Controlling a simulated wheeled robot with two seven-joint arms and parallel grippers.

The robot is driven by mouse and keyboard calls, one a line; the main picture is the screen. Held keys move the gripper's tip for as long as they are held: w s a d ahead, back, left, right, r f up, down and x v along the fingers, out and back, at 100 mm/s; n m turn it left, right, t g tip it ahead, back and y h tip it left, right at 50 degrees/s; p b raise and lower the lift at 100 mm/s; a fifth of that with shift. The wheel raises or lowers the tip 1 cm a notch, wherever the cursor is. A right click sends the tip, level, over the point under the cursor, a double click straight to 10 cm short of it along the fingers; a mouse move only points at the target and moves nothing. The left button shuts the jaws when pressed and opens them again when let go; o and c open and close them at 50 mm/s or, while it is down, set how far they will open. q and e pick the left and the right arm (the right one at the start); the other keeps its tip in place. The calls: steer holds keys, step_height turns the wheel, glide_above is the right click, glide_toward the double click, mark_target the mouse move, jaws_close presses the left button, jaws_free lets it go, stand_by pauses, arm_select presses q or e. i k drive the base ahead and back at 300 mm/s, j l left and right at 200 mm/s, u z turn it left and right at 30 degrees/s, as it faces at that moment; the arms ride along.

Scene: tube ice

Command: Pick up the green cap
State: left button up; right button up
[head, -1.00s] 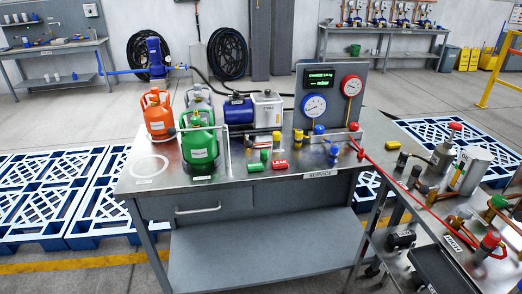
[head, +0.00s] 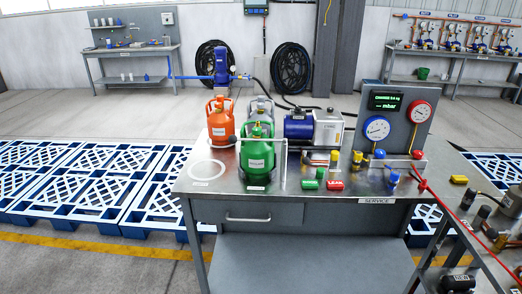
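A small upright green piece (head: 320,173), which looks like the green cap, stands on the steel service table (head: 350,189). A flat green block (head: 309,185) lies just in front of it, beside a red block marked LEAK (head: 335,185). At this size I cannot be sure which green piece is the cap. Neither of my grippers is in the head view.
Green (head: 257,160), orange (head: 221,122) and grey cylinders stand on the table's left, near a blue and white pump (head: 326,130). A gauge panel (head: 407,118) rises at the right. A second bench with fittings is at the lower right. Blue pallets (head: 85,185) lie left.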

mark_target(321, 172)
steer(key=i+j+z, duration=0.35)
steer(key=i+j, duration=0.15)
steer(key=j, duration=0.15)
steer(key=i+j+z, duration=0.15)
steer(key=j, duration=0.25)
steer(key=i+j+z, duration=0.15)
steer(key=i+j, duration=0.15)
steer(key=j, duration=0.1)
